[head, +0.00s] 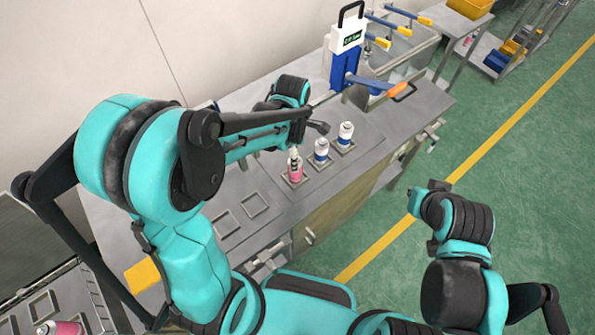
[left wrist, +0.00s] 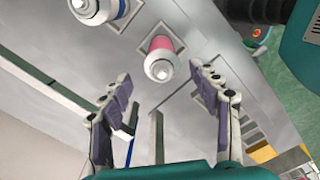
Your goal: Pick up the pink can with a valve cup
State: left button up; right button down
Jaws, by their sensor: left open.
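The pink can (head: 295,174) stands upright in a square holder on the steel bench in the head view, with a pale top. In the left wrist view, the pink can (left wrist: 166,53) lies ahead, between the lines of my two fingers and just beyond their tips. My left gripper (left wrist: 160,76) is open and empty, its fingers apart on either side. In the head view my left forearm hides most of that gripper above the can. My right arm's end (head: 425,205) is off to the right, away from the bench; its finger state is unclear.
Two blue-and-white cans (head: 321,151) (head: 346,135) stand in holders in a row beside the pink one. A blue press (head: 344,65) with an orange-handled lever (head: 402,91) is behind them. Empty square holders (head: 255,206) lie in front. Another pink can (head: 65,328) is at bottom left.

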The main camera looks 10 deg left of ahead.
pick_arm(q)
notch_tip(320, 180, down, 8)
jog(key=shift+s+d+r+b, duration=0.1)
jog(key=shift+d+b, duration=0.05)
jog(key=shift+b, duration=1.1)
grip_shut()
